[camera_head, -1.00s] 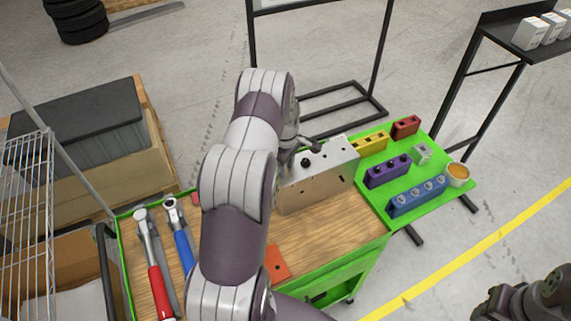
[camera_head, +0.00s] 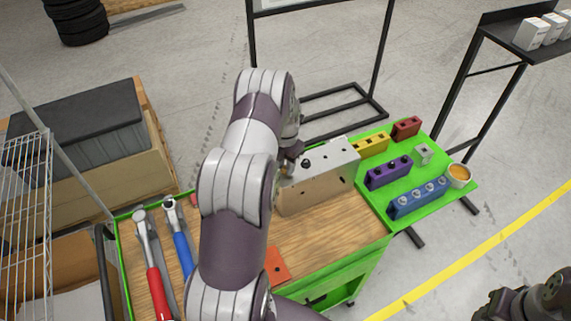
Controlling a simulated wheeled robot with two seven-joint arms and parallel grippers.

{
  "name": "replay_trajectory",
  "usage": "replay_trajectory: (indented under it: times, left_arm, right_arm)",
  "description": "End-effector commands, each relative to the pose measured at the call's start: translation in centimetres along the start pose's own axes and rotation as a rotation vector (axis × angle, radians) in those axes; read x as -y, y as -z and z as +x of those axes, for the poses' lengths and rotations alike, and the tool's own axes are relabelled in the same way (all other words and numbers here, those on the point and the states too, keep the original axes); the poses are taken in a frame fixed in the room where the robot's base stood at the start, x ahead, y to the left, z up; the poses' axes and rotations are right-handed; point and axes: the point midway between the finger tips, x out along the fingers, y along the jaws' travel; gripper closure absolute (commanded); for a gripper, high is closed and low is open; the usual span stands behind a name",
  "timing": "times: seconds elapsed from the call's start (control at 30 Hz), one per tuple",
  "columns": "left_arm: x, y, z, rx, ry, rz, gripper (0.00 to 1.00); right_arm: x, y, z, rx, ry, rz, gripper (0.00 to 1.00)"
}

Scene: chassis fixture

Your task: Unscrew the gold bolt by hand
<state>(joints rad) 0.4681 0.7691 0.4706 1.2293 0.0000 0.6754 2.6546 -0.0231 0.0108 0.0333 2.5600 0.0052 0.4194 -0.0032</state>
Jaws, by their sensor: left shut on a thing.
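My left arm comes down from the front, and my left gripper (camera_head: 290,158) is at the block's upper left end, mostly hidden behind my own wrist. It is shut on a small gold-brown piece (camera_head: 287,170), seemingly the gold bolt, at the block's edge. I cannot tell how far the bolt is in its hole. Dark parts of my right arm show at the lower right corner; its gripper is not visible.
A red-handled wrench (camera_head: 154,275) and a blue-handled one (camera_head: 180,240) lie on the left. Right of the block, a green tray (camera_head: 431,195) bears yellow, red, purple and blue holders and a cup (camera_head: 458,176). An orange plate (camera_head: 276,266) lies in front.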

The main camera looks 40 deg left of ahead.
Motion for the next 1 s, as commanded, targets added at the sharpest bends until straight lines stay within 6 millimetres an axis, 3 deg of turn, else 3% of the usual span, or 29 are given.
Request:
replay_trajectory:
  times: [0.1,0.27,0.3,0.37,0.63,0.87,1.0]
  left_arm:
    - [-0.2,-0.3,-0.3,0.011,-0.005,-0.096,1.0]
    - [-0.2,-0.3,-0.4,0.012,-0.006,-0.097,1.0]
    - [-0.2,-0.3,-0.4,0.012,-0.006,-0.096,0.61]
    - [-0.2,-0.3,-0.3,0.01,-0.005,-0.096,0.42]
    - [-0.1,-0.1,-0.2,0.005,-0.002,-0.094,0.41]
    - [-0.1,-0.1,-2.6,0.005,-0.002,-0.094,0.41]
    - [-0.1,-0.1,-2.5,0.003,-0.002,-0.094,0.41]
  right_arm:
    - [0.0,0.0,0.0,0.0,0.0,0.0,0.57]
    - [0.0,0.0,0.0,0.0,0.0,0.0,0.57]
    - [0.0,0.0,0.0,0.0,0.0,0.0,0.57]
    - [0.0,0.0,0.0,0.0,0.0,0.0,0.57]
    - [0.0,0.0,0.0,0.0,0.0,0.0,0.57]
    - [0.0,0.2,-1.7,0.0,0.0,0.0,0.57]
    - [0.0,0.2,-1.6,0.0,0.0,0.0,0.57]
